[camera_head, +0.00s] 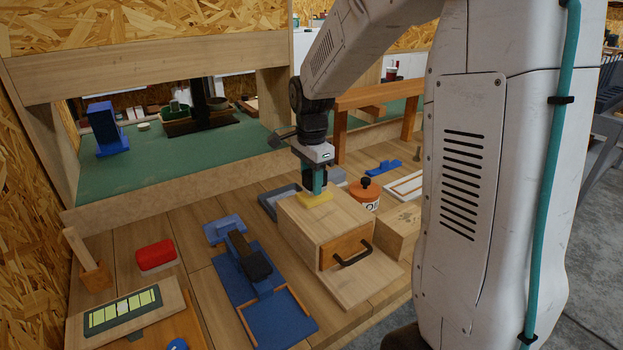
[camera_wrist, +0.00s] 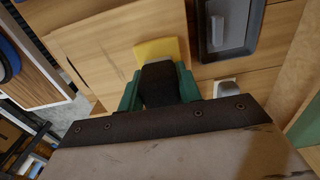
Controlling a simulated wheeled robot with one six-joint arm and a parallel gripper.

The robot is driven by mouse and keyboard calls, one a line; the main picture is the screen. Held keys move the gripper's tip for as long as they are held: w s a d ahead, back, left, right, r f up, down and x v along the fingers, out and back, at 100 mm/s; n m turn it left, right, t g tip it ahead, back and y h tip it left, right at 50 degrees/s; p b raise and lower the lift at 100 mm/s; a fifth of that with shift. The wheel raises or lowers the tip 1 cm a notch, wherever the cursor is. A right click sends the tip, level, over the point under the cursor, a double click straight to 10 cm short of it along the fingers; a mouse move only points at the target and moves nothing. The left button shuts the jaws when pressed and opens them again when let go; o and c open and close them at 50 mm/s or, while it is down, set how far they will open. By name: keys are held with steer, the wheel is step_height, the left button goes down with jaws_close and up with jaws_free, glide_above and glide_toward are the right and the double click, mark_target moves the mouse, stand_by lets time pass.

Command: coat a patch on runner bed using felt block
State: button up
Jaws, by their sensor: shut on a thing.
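My gripper (camera_head: 317,180) has green fingers and points down over a wooden box (camera_head: 300,235). In the wrist view my gripper (camera_wrist: 159,88) is shut on the dark grip of a yellow block (camera_wrist: 160,48), which looks like the felt block. In the head view the yellow block (camera_head: 313,199) is at the box's top; whether it touches or hovers just above is unclear. The box has a front with a black handle (camera_head: 352,259) and a flat board (camera_head: 365,283) before it. I cannot tell for sure which surface is the runner bed. No coated patch is clearly visible.
A grey tray (camera_head: 268,207) stands behind the box; it also shows in the wrist view (camera_wrist: 255,28).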

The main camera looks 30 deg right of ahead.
steer(key=shift+f, duration=0.6)
stand_by(1.6)
steer(key=shift+r, duration=3.6)
